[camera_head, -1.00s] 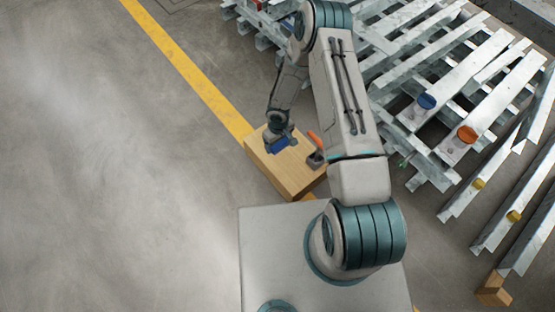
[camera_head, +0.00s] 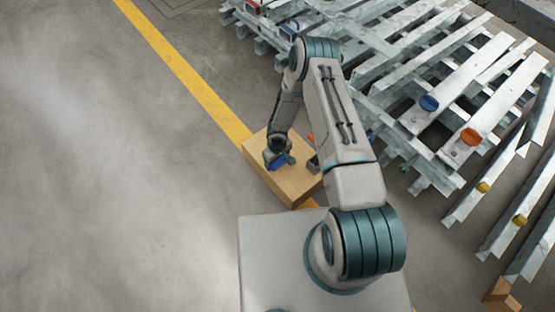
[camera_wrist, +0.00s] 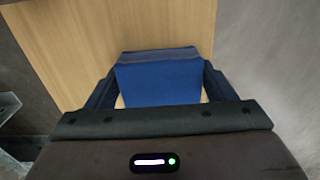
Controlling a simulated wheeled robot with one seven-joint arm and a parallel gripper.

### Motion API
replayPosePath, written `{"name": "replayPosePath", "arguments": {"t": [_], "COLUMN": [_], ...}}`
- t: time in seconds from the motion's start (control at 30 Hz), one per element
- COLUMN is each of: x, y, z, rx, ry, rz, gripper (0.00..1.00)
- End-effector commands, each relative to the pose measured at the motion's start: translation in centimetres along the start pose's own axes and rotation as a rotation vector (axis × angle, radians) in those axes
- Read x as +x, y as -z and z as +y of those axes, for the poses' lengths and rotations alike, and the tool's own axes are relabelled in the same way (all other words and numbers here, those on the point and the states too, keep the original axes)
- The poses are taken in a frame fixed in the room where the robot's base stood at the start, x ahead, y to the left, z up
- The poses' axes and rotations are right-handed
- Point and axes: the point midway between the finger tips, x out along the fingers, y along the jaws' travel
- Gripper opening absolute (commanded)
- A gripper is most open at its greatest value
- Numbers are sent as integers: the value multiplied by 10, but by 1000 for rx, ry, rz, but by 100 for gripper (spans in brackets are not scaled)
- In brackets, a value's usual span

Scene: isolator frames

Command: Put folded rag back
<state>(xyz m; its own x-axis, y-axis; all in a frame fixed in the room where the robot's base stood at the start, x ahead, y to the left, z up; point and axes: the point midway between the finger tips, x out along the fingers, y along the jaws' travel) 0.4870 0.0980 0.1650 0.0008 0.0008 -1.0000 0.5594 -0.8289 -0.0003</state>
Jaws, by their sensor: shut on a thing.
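The folded rag is a blue block-like bundle (camera_wrist: 158,80) between the two fingers of my gripper (camera_wrist: 160,92) in the wrist view. My gripper is shut on it. In the head view the blue rag (camera_head: 284,161) shows just below my gripper (camera_head: 279,157), over the top of a pale wooden box or block (camera_head: 262,176). The same wooden top (camera_wrist: 75,50) fills much of the wrist view behind the rag. I cannot tell whether the rag touches the wood.
An orange-handled item (camera_head: 311,139) stands on the wood's right side, partly hidden by my arm. Grey metal racks (camera_head: 440,90) with blue (camera_head: 429,103) and orange (camera_head: 471,137) knobs lie to the right. A yellow floor line (camera_head: 185,75) runs diagonally; the floor to the left is clear.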

Motion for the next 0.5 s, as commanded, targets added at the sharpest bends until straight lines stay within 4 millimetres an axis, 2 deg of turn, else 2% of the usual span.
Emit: {"name": "replayPosePath", "arguments": {"t": [0.17,0.2,0.23,0.27,0.5], "x": [5,3,3,3,2], "y": [0,0,0,0,0], "z": [0,0,0,0,0], "rx": [-1,0,0,0,0], "ry": [-1,0,0,0,0], "rz": [-1,-1,-1,-1,-1], "gripper": [58,88,96,98,98]}}
